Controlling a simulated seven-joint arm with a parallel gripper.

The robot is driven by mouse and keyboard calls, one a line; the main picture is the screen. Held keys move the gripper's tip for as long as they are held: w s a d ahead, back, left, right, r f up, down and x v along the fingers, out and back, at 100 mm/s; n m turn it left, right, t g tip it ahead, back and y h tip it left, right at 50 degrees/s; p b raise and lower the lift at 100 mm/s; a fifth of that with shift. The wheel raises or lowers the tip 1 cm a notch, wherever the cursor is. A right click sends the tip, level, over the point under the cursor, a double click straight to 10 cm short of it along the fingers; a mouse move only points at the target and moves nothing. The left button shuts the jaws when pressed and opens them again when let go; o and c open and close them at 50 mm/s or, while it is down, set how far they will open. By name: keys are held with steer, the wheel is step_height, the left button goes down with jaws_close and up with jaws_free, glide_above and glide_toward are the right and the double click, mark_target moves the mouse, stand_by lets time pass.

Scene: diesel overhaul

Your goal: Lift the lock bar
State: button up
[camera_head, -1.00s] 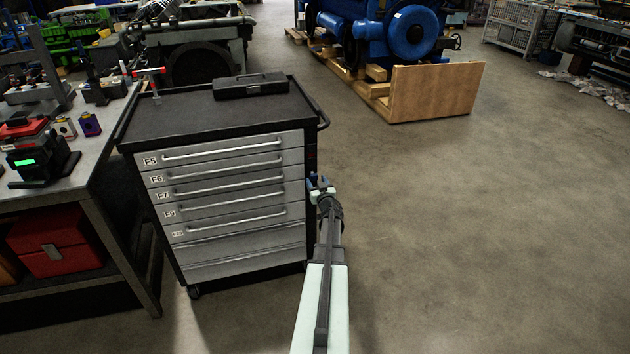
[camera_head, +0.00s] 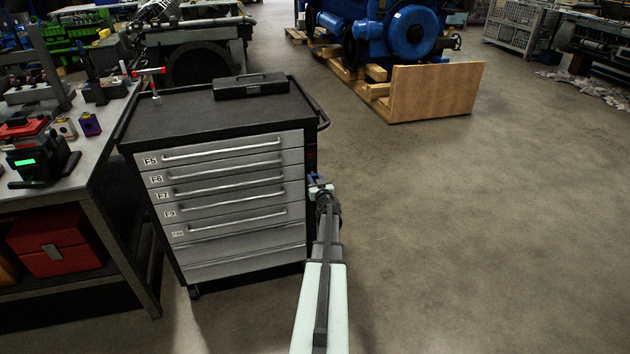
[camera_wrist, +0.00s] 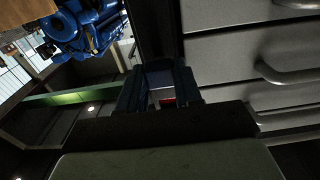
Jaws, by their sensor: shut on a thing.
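The grey drawer cabinet (camera_head: 240,235) has a dark upright lock bar (camera_head: 311,160) along the right edge of its front. The bar also shows in the wrist view (camera_wrist: 156,30), running up beside the drawer fronts. My gripper (camera_head: 318,183) is at the bar, about level with the middle drawers. In the wrist view, the two dark fingers of my gripper (camera_wrist: 160,88) sit on either side of the bar and are shut on it. A small red patch shows between the fingers. The fingers hide the gripped part of the bar.
A black case (camera_head: 250,85) lies on the cabinet top. A workbench (camera_head: 105,160) with tools stands close on the left. Drawer handles (camera_head: 225,148) jut out left of my gripper. The floor to the right is clear, up to a wooden board (camera_head: 435,92).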

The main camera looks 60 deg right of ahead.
jaws_close()
steer(key=shift+r, duration=1.4)
steer(key=o, duration=0.7)
jaws_free()
steer(key=shift+o, duration=0.3)
steer(key=v, duration=1.3)
steer(key=shift+s+a, duration=0.25)
